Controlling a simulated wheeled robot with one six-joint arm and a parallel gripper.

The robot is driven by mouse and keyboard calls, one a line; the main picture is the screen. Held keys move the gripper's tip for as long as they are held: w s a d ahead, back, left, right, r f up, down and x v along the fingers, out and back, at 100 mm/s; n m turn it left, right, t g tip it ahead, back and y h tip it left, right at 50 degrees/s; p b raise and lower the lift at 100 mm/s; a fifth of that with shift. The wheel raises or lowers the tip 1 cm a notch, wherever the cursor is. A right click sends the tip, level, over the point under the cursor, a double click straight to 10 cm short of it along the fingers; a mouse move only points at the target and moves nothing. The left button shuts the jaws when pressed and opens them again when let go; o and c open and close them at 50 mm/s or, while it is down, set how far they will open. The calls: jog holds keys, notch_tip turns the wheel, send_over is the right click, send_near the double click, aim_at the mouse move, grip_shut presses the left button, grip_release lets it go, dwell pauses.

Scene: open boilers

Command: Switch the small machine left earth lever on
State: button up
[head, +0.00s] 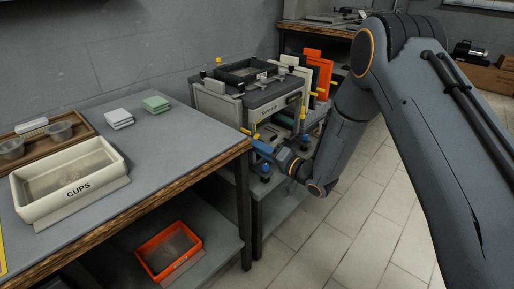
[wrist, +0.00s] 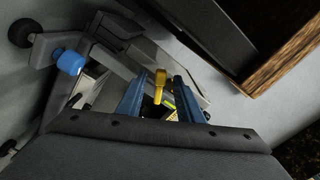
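The small machine (head: 250,98) is a grey and black boxy unit on the lower bench beyond the table. A yellow lever (wrist: 160,84) sticks up from its side in the wrist view. In the head view a small yellow piece (head: 245,131) shows at the machine's near left corner, just past my fingertips; it looks like the same lever. My gripper (wrist: 160,80) has two blue fingers, set apart on either side of the yellow lever, with a visible gap to each. My gripper also shows in the head view (head: 260,145), low at the machine's front.
A blue knob (wrist: 70,62) and a black ball knob (wrist: 22,33) stand left of the lever. The wooden table edge (head: 215,158) runs close left of my gripper. Orange panels (head: 318,72) stand behind the machine. The tiled floor (head: 345,225) is clear.

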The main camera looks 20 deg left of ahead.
jog(key=v, duration=0.7)
jog(key=shift+d, duration=0.4)
jog(key=shift+s, duration=0.15)
